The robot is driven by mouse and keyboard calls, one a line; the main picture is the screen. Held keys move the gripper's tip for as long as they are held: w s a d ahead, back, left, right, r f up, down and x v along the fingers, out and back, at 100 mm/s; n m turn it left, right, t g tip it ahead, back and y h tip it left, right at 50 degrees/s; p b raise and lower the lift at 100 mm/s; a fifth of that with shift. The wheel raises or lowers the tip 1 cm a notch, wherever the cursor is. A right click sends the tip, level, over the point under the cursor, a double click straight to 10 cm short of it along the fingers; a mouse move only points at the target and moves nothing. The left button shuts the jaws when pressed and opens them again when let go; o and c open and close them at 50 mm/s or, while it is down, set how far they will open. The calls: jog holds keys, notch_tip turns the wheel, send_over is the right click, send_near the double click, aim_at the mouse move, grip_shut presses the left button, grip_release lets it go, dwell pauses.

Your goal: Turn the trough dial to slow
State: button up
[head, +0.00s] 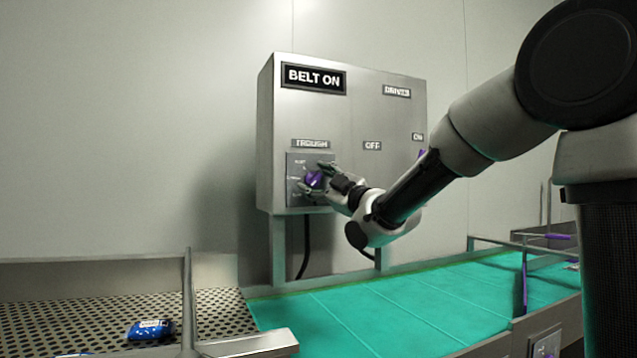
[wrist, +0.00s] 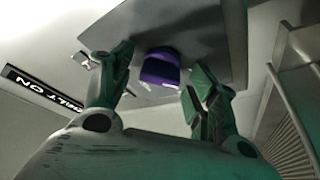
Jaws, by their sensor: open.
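The trough dial is a purple knob (head: 314,179) on a grey plate (head: 296,165) under the TROUGH label (head: 310,143), on the left of the control box front. The small markings around it are too small to read surely. My gripper (head: 314,181) is at the dial in the head view, its fingers above and below the knob. In the wrist view the knob (wrist: 160,68) shows between and just beyond the open fingers of my gripper (wrist: 160,88). I cannot tell whether a finger touches it. The knob's pointing direction is not clear.
The steel control box (head: 345,110) carries a BELT ON sign (head: 314,78) and a DRIVES label (head: 397,91). My arm hides part of its right side. Below runs a green belt (head: 380,310). A perforated trough (head: 60,310) with a blue packet (head: 150,330) lies left.

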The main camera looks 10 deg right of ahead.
jog(key=shift+c, duration=0.2)
jog(key=c, duration=1)
jog(key=shift+m, duration=0.3)
jog(key=m+t+h, duration=0.1)
jog(key=m, duration=0.2)
jog(key=m+t+h, duration=0.1)
jog(key=m, duration=0.1)
jog(key=shift+a+f+m, duration=0.1)
jog(key=shift+a+m, duration=0.05)
jog(key=shift+m, duration=0.25)
jog(key=m+h, duration=0.1)
jog(key=m, duration=0.2)
jog(key=m+t+h, duration=0.1)
jog(key=m+h, duration=0.1)
jog(key=m, duration=0.2)
jog(key=shift+t+h, duration=0.3)
jog(key=shift+m, duration=0.5)
jog(key=o, duration=1)
